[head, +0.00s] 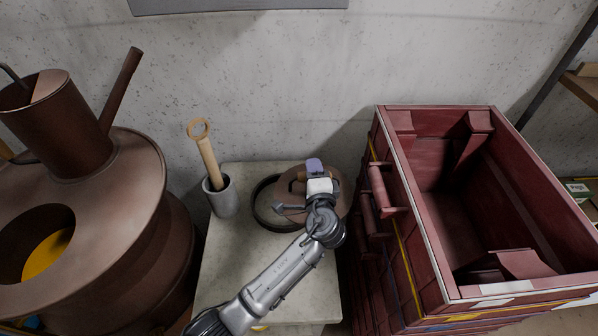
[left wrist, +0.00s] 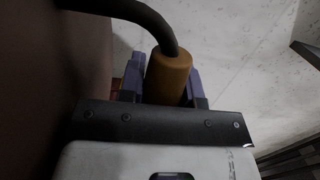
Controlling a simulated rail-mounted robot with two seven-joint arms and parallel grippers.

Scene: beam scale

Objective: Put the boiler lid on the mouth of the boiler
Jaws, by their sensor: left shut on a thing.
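The boiler (head: 110,190) is a large brown metal vessel at the left of the head view. Its round mouth (head: 18,252) is uncovered, with something yellow showing inside. The boiler lid (head: 341,192) is a brown disc over the small table, partly hidden by my left gripper (head: 312,172). That gripper is shut on the lid's wooden handle grip. In the left wrist view the grip (left wrist: 169,78) sits between the purple fingers, with a dark curved rod above it and the brown lid (left wrist: 40,70) at the left. I cannot tell whether the lid touches the table. My right gripper is not in view.
The pale table (head: 225,260) carries a dark ring (head: 262,212) and a grey cup (head: 223,198) with a wooden-handled tool (head: 205,155). A brown chimney (head: 60,125) and slanted pipe (head: 122,85) rise from the boiler. A red crate (head: 425,225) stands right of the table.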

